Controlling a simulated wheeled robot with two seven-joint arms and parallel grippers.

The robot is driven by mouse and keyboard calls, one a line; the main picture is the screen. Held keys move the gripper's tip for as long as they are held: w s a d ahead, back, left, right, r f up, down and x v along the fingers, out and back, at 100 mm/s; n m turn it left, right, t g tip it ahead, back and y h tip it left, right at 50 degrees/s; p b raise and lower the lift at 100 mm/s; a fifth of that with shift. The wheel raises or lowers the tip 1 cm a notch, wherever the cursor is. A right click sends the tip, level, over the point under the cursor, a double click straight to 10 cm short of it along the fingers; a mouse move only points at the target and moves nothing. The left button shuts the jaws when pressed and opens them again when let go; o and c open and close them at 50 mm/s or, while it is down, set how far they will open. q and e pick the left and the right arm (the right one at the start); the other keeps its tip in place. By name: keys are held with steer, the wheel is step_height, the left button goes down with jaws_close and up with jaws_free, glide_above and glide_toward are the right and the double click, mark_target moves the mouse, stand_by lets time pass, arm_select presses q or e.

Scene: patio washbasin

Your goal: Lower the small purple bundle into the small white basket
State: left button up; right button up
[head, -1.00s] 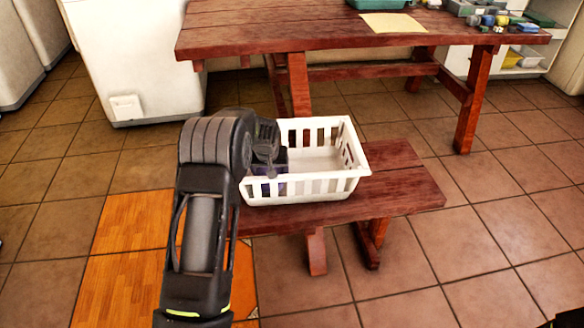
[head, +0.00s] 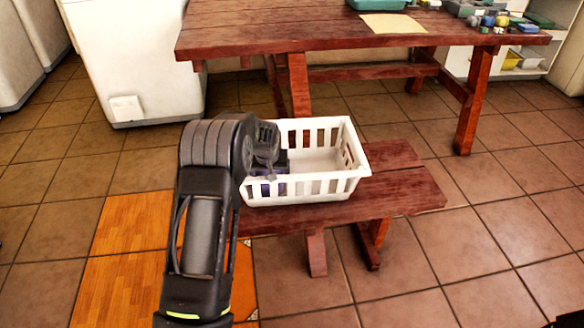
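The small white basket (head: 345,183) stands upright on the red wooden bench, with slatted sides and an open top. My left arm comes in from the lower left, and its gripper (head: 268,172) points down inside the left part of the basket. The small purple bundle (head: 268,188) shows only in part, as purple patches through the slats of the near wall, low in the basket under my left gripper. The wrist and basket wall hide the fingertips, so I cannot tell whether they grip the bundle. My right gripper is not in view.
The bench (head: 400,190) has bare boards right of the basket. Behind it stands a red wooden table (head: 300,30) with a paper sheet (head: 393,23), a green tray (head: 378,4) and several small items. A white cabinet (head: 135,60) stands at the back left.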

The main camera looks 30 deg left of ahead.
arm_select(q)
steer(key=o, duration=0.3)
steer(key=shift+r, duration=0.25)
steer(key=p+v, duration=0.1)
steer(key=v, duration=0.6)
steer(key=shift+s+r+p, duration=0.1)
steer(key=shift+s+p, duration=0.05)
steer(key=shift+p, duration=0.25)
